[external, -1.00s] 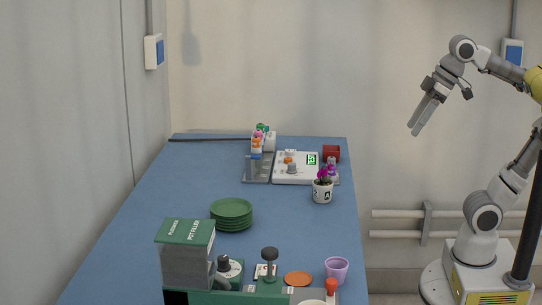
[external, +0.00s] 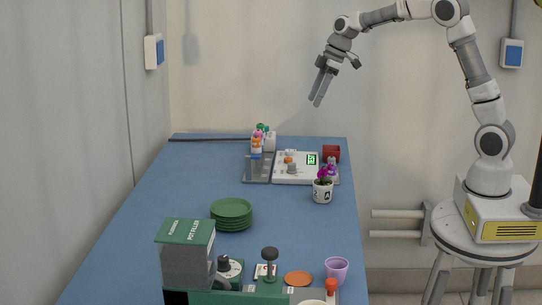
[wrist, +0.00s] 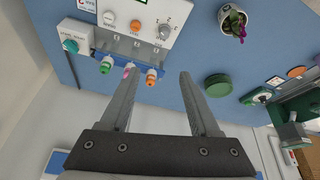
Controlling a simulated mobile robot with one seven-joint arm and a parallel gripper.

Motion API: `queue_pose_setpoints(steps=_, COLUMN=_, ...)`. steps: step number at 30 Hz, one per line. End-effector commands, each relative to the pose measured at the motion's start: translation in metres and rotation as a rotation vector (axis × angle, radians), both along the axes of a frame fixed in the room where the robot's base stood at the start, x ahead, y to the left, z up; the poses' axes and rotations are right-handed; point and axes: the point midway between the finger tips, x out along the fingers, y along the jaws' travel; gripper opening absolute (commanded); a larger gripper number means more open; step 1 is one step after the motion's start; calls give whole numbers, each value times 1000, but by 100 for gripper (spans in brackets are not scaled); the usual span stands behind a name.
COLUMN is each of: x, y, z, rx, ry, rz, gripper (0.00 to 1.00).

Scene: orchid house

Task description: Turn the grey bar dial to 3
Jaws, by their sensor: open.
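The grey bar dial (external: 292,168) sits on a white control panel (external: 281,179) with a green-lit display (external: 311,159), at the far end of the blue table. In the wrist view the grey dial (wrist: 163,32) is a round knob with marks around it, on the panel beside an orange knob (wrist: 136,25). The marks are too small to read. My gripper (external: 317,103) is open and empty, high above the far right part of the table, apart from the dial. In the wrist view its two fingers (wrist: 161,76) point toward the panel, spread apart.
Small bottles with green, pink and orange caps (wrist: 151,77) stand beside the panel. A potted purple flower (external: 323,190) and a dark red box (external: 331,153) are close to it. Green plates (external: 231,215) are stacked mid-table. A pot filler (external: 187,255) stands in front.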

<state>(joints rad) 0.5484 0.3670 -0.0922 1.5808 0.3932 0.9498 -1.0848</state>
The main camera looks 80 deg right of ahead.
Motion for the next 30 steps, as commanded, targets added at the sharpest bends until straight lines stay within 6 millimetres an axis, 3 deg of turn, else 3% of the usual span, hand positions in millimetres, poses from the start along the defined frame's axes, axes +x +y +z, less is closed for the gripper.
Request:
queue_pose_setpoints(steps=1, x=-2, y=6, z=-25, rx=10, ry=11, rz=5, gripper=63)
queue_pose_setpoints(steps=2, x=-2, y=6, z=-32, rx=8, ry=9, rz=5, gripper=63)
queue_pose_setpoints(steps=11, x=7, y=9, z=-66, rx=6, ry=7, rz=6, gripper=63)
queue_pose_setpoints(steps=30, x=56, y=19, z=-186, rx=6, ry=7, rz=6, gripper=63)
